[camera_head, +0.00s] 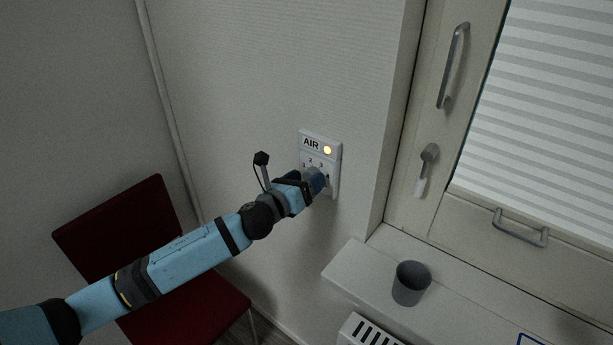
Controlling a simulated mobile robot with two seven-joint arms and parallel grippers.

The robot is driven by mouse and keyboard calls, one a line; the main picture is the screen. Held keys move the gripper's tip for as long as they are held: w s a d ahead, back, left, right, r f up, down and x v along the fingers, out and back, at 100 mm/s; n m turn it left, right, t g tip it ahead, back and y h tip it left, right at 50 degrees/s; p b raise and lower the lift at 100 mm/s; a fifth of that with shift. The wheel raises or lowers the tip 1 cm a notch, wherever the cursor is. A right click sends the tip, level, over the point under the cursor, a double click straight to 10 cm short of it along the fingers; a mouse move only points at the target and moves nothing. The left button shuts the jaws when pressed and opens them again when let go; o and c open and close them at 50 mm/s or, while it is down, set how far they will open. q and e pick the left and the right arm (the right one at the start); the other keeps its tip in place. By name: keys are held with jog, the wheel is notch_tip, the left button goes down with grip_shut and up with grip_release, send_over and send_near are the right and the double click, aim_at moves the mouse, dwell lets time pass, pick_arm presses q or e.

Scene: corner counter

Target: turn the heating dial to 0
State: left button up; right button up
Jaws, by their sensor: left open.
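A white wall panel (321,146) labelled AIR, with a lit yellow light and numbers below it, is on the wall left of the window. No dial marked as heating shows clearly. My left gripper (324,179) is at the lower part of this panel and covers much of it. The gripper is open, but its fingertips are small and dark, and I cannot tell whether they touch the panel or sit around a knob. Any knob there is mostly hidden behind the gripper. My right gripper is not in view.
A grey cup (411,284) stands on the windowsill (357,269) at right. A white radiator (366,331) shows below the sill. Window handles (455,66) are at upper right. A dark red chair (120,231) stands at left, behind my left arm.

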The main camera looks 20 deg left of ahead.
pick_arm(q)
jog(key=shift+w+d, duration=0.1)
jog(key=shift+w, duration=0.2)
jog(key=c, duration=0.9)
